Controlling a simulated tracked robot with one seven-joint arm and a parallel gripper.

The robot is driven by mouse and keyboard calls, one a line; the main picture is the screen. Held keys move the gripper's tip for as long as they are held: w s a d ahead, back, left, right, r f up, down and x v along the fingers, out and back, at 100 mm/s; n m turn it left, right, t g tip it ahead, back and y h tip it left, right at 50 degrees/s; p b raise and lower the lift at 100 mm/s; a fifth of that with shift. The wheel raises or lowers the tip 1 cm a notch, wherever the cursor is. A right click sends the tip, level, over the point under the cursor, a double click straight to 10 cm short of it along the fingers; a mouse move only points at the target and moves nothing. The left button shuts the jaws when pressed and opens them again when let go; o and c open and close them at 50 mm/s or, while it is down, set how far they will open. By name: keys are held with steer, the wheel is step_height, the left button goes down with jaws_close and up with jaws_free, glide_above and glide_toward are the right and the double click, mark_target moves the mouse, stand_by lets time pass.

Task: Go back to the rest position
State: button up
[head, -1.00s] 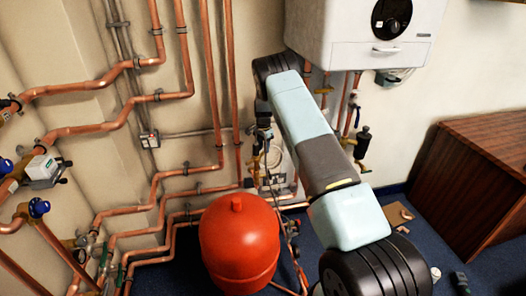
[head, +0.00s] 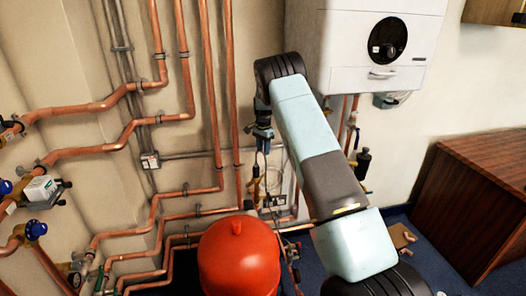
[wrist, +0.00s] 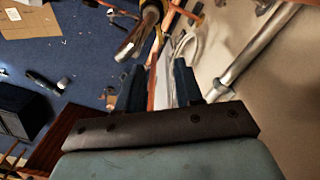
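My arm reaches up and across the middle of the head view towards the wall, just left of the white boiler (head: 385,45). My gripper (head: 264,140) hangs at its far end, small and partly hidden, in front of the copper pipes. In the wrist view my gripper (wrist: 158,82) shows two dark fingers standing apart, with a clear gap between them. No object is visible held between the fingers. A copper pipe end and pale cables show beyond the fingertips.
Copper pipes (head: 187,60) run along the wall at left, with blue-handled valves (head: 36,229). A red tank (head: 238,262) stands below my arm. A wooden cabinet (head: 470,210) is at right. Cardboard (wrist: 28,18) lies on the blue floor (wrist: 70,65).

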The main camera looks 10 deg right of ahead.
steer(key=s+r+n+t, duration=0.1)
steer(key=s+r+n, duration=0.1)
steer(key=s+r, duration=0.85)
steer(key=s+r+n+t, duration=0.1)
steer(key=s+r, duration=0.4)
steer(key=r, duration=1.1)
steer(key=s+r+n+t, duration=0.1)
steer(key=s+r+n, duration=0.1)
steer(key=s+r, duration=0.45)
steer(key=s+r+n, duration=0.1)
steer(key=s+r, duration=0.2)
steer(key=s, duration=0.7)
steer(key=s+n+t, duration=0.1)
steer(key=s+n, duration=0.1)
steer(key=s, duration=1.1)
steer(key=s+a+f+n+t, duration=0.1)
steer(key=s+n, duration=0.2)
steer(key=s, duration=1)
steer(key=shift+s+a+f+t, duration=0.15)
steer(key=shift+s+a+t, duration=0.15)
steer(key=shift+s, duration=0.1)
